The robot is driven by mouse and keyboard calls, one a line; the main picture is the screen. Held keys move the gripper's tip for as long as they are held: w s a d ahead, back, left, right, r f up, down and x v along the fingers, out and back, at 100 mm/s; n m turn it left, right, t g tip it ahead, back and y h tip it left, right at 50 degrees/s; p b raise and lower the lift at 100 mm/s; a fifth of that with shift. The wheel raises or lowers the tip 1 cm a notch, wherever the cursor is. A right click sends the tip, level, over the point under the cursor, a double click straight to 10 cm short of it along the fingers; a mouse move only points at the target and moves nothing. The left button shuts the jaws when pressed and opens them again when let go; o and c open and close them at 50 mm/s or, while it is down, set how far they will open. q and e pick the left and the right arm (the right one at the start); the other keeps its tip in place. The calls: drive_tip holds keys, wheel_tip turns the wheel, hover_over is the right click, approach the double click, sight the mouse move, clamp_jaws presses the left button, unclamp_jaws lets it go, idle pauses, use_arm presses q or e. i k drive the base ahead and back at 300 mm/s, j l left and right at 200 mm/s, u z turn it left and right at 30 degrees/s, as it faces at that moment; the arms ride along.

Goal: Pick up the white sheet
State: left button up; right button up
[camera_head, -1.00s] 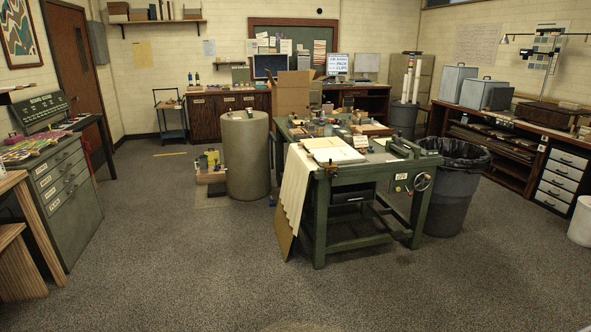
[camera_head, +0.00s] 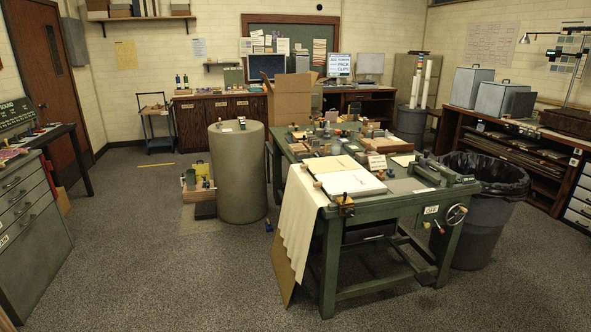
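A white sheet or stack of sheets (camera_head: 352,184) lies flat near the front left corner of the green worktable (camera_head: 380,211). I cannot tell whether it is one sheet or several. A cream sheet (camera_head: 326,164) lies just behind it. A long cream cloth or paper (camera_head: 299,215) hangs over the table's left edge down toward the floor. Neither of my grippers is in view.
A dark bin (camera_head: 480,230) stands against the table's right side. A grey cylinder (camera_head: 238,172) stands to the table's left, with an open cardboard box (camera_head: 291,98) behind. Tools crowd the table's far part. The carpeted floor (camera_head: 160,260) in front and left is clear.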

sight(356, 180)
drive_tip(key=i+l+z, duration=0.1)
drive_tip(key=i+z, duration=0.2)
drive_tip(key=i, duration=0.35)
drive_tip(key=i+j+z, duration=0.1)
drive_tip(key=i+z, duration=0.15)
drive_tip(key=i, duration=0.4)
drive_tip(key=i+l+u, duration=0.4)
drive_tip(key=i+l, duration=0.85)
